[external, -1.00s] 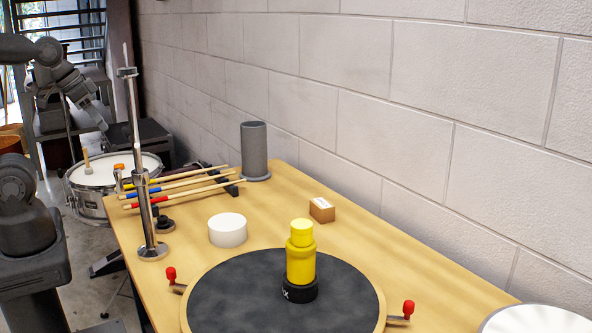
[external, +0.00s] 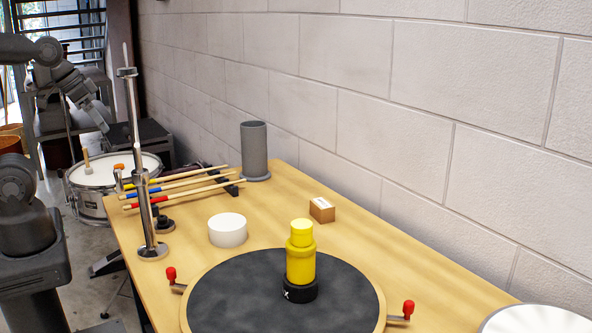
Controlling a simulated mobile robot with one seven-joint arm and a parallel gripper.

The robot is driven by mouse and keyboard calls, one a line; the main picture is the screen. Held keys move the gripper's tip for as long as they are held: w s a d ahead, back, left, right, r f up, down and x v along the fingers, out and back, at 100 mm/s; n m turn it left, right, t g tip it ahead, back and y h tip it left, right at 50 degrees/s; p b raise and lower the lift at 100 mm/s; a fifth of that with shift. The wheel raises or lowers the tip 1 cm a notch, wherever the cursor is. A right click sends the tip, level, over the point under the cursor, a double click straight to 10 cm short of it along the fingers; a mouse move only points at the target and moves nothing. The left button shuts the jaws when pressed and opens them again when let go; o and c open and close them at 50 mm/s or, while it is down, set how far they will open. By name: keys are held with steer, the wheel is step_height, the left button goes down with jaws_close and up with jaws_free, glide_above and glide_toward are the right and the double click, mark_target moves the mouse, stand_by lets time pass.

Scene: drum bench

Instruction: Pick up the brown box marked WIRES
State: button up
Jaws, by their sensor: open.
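A small brown box (external: 322,210) with a white label on top sits on the wooden bench near the wall. Its lettering is too small to read. It stands behind the yellow cylinder and to the right of the white roll. My arm is at the far left, over the floor beyond the bench edge. My gripper (external: 98,122) points down near the snare drum, far from the box, and its fingers are hard to make out. It holds nothing that I can see.
A yellow cylinder (external: 301,255) stands on a round black pad (external: 232,296) with red-tipped clamps. A white roll (external: 228,230), a metal stand (external: 141,190), drumsticks on a rack (external: 185,187) and a grey cup (external: 254,150) share the bench (external: 420,270). Bare wood surrounds the box.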

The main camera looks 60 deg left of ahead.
steer(key=w+d+r, duration=0.2)
steer(key=w, duration=0.6)
steer(key=w+d+r, duration=0.1)
steer(key=w+r, duration=0.1)
steer(key=w, duration=0.6)
steer(key=m, duration=0.1)
glide_above(321, 203)
steer(key=s+a, duration=0.9)
steer(key=s, duration=0.1)
step_height(321, 203, down, 13)
steer(key=shift+m+g+h, duration=0.3)
steer(key=shift+g, duration=0.2)
steer(key=w+d+f, duration=0.2)
steer(key=f, duration=0.2)
steer(key=w+d+f, duration=0.3)
steer(key=f, duration=0.2)
steer(key=w+d+f, duration=0.3)
steer(key=f, duration=0.2)
steer(key=shift+w+d+f, duration=0.2)
steer(key=shift+d, duration=0.05)
steer(key=shift+w+d+f, duration=0.15)
steer(key=shift+f, duration=0.35)
steer(key=shift+x, duration=2.2)
steer(key=shift+c, duration=0.2)
steer(key=c, duration=1.1)
